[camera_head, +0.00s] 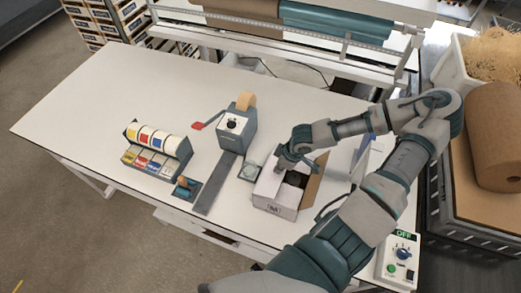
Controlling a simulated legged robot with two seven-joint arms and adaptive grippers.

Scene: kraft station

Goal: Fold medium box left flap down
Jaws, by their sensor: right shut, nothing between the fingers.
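The medium box (276,209) stands on the white table, its outside white and its inside brown. A brown flap (314,182) stands up on its right side. The left side of the box (267,184) is pale, and I cannot tell clearly how its left flap lies. A dark round item (294,178) shows inside. My right gripper (287,163) is shut and empty at the box's back left, over its rim. The gripper hides part of the back edge, and contact is unclear. My left gripper is out of view.
A tape dispenser (236,127) and a label rack (157,150) stand left of the box. A small pale device (250,171) sits close beside it. A control box (398,258) is at the front right. The table's left part is clear.

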